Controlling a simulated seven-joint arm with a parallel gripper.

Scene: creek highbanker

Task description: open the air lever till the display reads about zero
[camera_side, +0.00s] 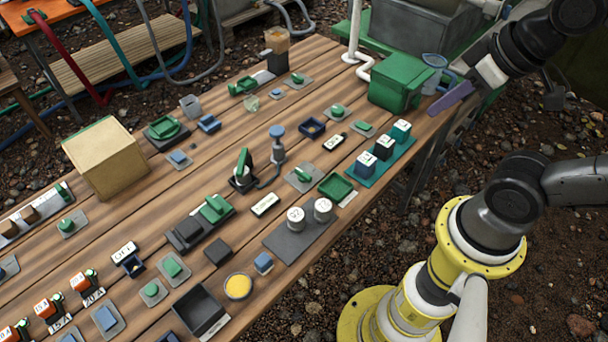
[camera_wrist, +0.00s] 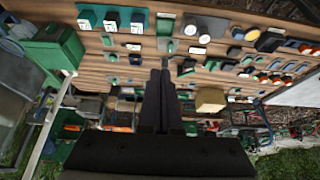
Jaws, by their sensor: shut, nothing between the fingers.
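A green upright lever (camera_side: 243,163) stands on a small dark base near the middle of the bench in the side view. A hose or cable runs from it toward a blue-topped post (camera_side: 277,140). I take it for the air lever, but no readable label confirms this. A small white display-like plate (camera_side: 265,204) lies in front of it; its figures are too small to read. My gripper (camera_side: 450,97) is beyond the bench's right edge, near the green bin, well away from the lever. In the wrist view its dark fingers (camera_wrist: 160,72) are together and empty.
The wooden bench is crowded with small switches, knobs and trays. A green bin (camera_side: 395,85) stands close to my gripper. A teal strip with three blocks (camera_side: 384,150) lies on the right. A cardboard box (camera_side: 105,158) stands on the left. Free room is above the bench.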

